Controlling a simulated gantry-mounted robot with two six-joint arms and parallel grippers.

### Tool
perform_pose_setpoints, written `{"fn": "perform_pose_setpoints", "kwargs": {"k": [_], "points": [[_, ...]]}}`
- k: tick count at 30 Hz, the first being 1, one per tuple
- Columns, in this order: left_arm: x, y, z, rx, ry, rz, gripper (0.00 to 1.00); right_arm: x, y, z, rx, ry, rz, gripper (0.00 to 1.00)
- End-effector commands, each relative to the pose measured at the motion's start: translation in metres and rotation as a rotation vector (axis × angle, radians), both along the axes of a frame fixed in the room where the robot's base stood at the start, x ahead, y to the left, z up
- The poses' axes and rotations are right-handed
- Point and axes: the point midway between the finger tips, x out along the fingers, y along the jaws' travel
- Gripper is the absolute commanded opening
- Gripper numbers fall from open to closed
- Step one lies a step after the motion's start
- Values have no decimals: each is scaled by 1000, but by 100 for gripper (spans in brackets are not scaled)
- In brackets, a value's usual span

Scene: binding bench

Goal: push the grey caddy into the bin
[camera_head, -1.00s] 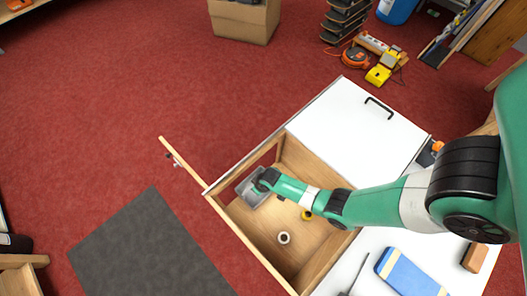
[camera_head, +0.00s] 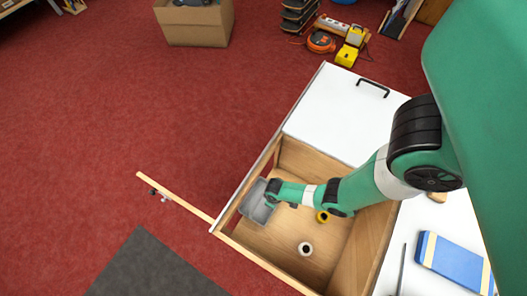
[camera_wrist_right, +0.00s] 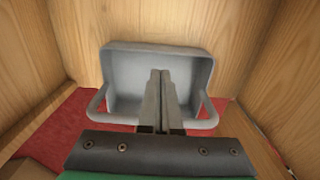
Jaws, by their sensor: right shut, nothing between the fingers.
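In the right wrist view the caddy (camera_wrist_right: 125,85) faces me. My right gripper (camera_head: 271,190) is shut and empty at the caddy. In the right wrist view its fingertips (camera_wrist_right: 160,72) overlap the caddy's hollow; I cannot tell if they touch it. My left gripper is not in view.
A white spool (camera_head: 305,249) and a yellow ring (camera_head: 322,216) lie on the compartment floor. A wooden door (camera_head: 175,199) stands open at left. A white top (camera_head: 335,115) and a blue block (camera_head: 455,258) flank the compartment. A cardboard box (camera_head: 195,25) stands behind.

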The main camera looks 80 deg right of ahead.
Motion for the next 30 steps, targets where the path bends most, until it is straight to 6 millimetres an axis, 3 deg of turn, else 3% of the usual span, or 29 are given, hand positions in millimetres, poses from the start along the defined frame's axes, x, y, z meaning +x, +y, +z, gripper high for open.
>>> {"fn": "perform_pose_setpoints", "kwargs": {"k": [9,13,26,30], "points": [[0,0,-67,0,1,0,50,1,0,-66,-1,-2,0,0],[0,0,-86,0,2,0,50,1,0,-86,-1,-2,0,0],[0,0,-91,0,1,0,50,1,0,-91,-1,-2,0,0],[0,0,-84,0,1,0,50,-14,2,-89,0,1,-1,0]]}}
